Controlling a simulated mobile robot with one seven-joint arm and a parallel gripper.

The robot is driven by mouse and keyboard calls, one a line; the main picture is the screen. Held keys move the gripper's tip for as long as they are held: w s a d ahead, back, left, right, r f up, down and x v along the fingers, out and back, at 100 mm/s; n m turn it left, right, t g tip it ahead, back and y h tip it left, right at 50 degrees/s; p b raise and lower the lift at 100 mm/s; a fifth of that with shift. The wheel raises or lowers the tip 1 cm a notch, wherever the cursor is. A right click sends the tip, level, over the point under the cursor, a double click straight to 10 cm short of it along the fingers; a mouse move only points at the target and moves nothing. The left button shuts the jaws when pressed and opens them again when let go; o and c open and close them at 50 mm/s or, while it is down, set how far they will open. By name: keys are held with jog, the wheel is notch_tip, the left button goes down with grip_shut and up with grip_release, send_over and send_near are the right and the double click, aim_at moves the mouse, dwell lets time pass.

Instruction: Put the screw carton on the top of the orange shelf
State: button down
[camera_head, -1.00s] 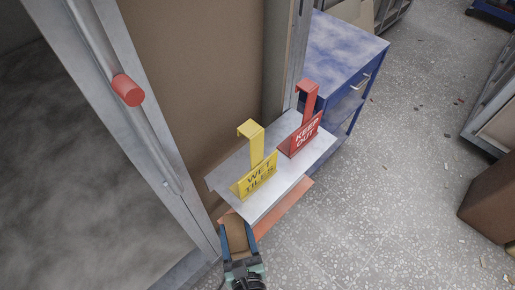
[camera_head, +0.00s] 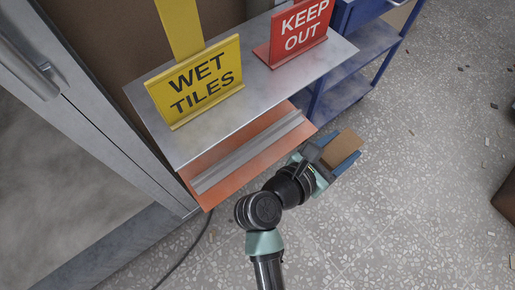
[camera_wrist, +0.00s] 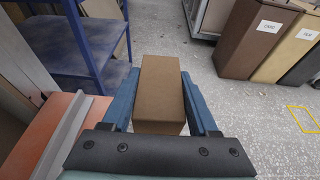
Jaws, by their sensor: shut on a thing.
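The screw carton is a plain brown box (camera_wrist: 160,88), held between the two blue fingers of my gripper (camera_wrist: 165,92) in the wrist view. In the head view my gripper (camera_head: 330,160) is right of the shelf's front edge, with the carton (camera_head: 343,148) showing at its far end. The orange shelf (camera_head: 205,180) is a low orange board with a grey metal strip on it, under a grey metal top (camera_head: 200,130). In the wrist view the orange board (camera_wrist: 45,140) lies left of my gripper, apart from the carton.
A yellow WET TILES sign (camera_head: 198,82) and a red KEEP OUT sign (camera_head: 295,33) stand on the grey top. A blue shelf cart (camera_head: 350,60) is behind. Brown bins (camera_wrist: 262,38) stand at the upper right.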

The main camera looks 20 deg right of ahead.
jog(key=shift+w+d+f, duration=0.1)
jog(key=shift+f, duration=0.1)
jog(key=shift+w, duration=0.35)
jog(key=w+a+b, duration=0.3)
jog(key=w, duration=0.6)
jog(key=w+a+b, duration=0.3)
jog(key=w+a, duration=0.1)
jog(key=w, duration=0.5)
notch_tip(320, 180, down, 7)
jog(key=b, duration=0.3)
jog(key=shift+s+d, duration=0.15)
jog(key=shift+c, duration=0.8)
grip_release()
jog(key=shift+f, duration=0.1)
